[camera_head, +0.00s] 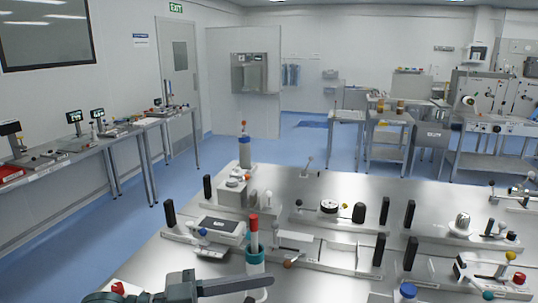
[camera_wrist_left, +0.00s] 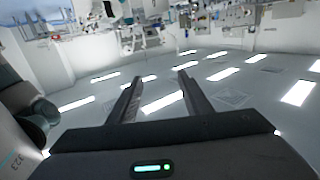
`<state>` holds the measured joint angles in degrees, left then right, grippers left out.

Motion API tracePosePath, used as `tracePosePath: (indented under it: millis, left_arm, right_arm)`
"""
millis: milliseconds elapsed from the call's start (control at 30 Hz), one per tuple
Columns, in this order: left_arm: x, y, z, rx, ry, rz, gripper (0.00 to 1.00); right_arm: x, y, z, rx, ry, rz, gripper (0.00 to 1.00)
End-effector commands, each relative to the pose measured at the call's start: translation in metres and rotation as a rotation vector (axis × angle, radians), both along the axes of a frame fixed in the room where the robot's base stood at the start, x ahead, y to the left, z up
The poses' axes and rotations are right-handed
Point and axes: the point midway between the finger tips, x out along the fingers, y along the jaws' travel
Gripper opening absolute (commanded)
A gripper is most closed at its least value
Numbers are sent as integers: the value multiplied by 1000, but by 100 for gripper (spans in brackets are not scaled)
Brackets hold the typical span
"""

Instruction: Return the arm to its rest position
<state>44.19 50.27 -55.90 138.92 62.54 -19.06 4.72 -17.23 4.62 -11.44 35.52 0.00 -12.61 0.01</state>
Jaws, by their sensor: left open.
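My left gripper (camera_head: 240,285) comes in at the bottom left of the head view, in front of the steel table's near part. Its dark finger points right and passes in front of a teal-collared holder (camera_head: 255,262) with a red-topped rod. In the left wrist view, the two fingers of the left gripper (camera_wrist_left: 156,88) stand apart with nothing between them. My right gripper is in neither view.
A side bench (camera_head: 60,160) runs along the left wall. Blue floor (camera_head: 180,215) lies open between them. Machines (camera_head: 490,110) stand at the back right.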

Motion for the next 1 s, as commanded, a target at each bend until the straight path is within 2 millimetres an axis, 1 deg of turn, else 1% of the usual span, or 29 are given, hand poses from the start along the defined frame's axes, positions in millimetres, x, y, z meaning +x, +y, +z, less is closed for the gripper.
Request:
tracePosePath:
  millis: [267,367,467,600,767,867,967,1000]
  left_arm:
    - [-2,-9,-27,37,0,27,45]
    - [-3,-13,-41,57,4,50,45]
    - [-2,-15,-60,83,11,85,45]
    - [1,-15,-93,133,36,165,45]
    - [5,-4,-135,201,93,282,45]
    - [6,9,-164,252,144,365,45]
    - [3,25,-196,308,210,452,45]
    - [0,33,-209,333,239,488,45]
  right_arm:
    - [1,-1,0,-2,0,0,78]
    - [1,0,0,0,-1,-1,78]
    - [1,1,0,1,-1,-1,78]
    - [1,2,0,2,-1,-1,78]
    - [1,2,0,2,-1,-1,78]
    - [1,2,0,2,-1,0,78]
    - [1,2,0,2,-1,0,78]
    - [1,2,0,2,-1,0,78]
